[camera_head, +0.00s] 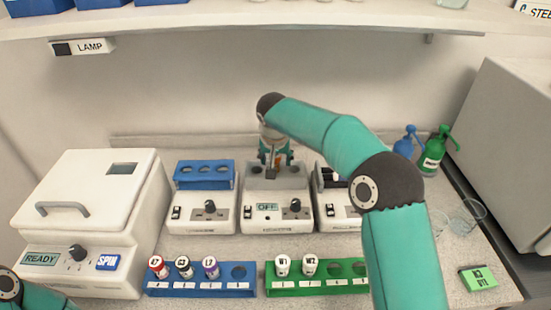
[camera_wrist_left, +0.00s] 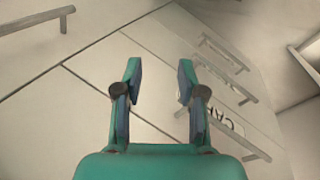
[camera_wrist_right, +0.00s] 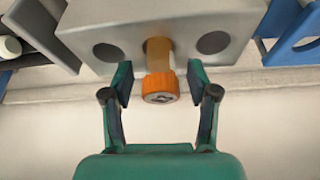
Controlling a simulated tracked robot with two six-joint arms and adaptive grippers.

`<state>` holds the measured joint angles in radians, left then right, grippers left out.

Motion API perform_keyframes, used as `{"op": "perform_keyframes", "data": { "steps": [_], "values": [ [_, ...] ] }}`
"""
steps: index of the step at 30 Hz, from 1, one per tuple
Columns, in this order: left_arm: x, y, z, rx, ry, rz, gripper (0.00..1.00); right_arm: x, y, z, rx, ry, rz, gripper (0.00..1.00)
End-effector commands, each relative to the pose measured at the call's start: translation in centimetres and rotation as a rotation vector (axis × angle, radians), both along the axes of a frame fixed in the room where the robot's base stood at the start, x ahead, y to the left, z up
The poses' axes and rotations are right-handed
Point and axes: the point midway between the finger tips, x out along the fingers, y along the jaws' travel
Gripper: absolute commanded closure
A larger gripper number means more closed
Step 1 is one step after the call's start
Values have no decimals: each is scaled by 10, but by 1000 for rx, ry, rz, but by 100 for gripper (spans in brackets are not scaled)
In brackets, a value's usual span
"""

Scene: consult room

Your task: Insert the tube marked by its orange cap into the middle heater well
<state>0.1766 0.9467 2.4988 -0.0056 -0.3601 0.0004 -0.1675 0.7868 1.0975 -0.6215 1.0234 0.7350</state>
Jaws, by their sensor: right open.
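The tube with the orange cap (camera_wrist_right: 160,87) stands in the middle hole of the grey heater block (camera_wrist_right: 88,28). A short amber length of it shows between cap and block. One empty dark hole lies on each side. My right gripper (camera_wrist_right: 160,88) is open, its fingers on either side of the cap with visible gaps. In the head view my right gripper (camera_head: 275,160) is over the middle heater (camera_head: 265,222) and hides much of its wells. My left gripper (camera_wrist_left: 159,85) is open and empty, away from the bench objects.
Heaters with a blue block (camera_head: 204,183) and a dark block (camera_head: 330,175) flank the middle one. A blue rack (camera_head: 205,289) and a green rack (camera_head: 318,288) with capped tubes stand in front. A centrifuge (camera_head: 85,215) is at left; bottles (camera_head: 433,152) are at back right.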

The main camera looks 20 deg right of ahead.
Motion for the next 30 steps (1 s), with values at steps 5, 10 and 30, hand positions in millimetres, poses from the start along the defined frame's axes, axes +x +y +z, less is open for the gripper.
{"op": "perform_keyframes", "data": {
  "steps": [5,10,30],
  "values": [
    [0,0,1,0,-1,0,60,0,0,1,0,0,0,41],
    [0,0,1,0,0,0,60,-5,2,15,1,-2,-1,41],
    [0,0,0,0,0,0,60,-42,16,108,1,0,0,41]
  ]
}}
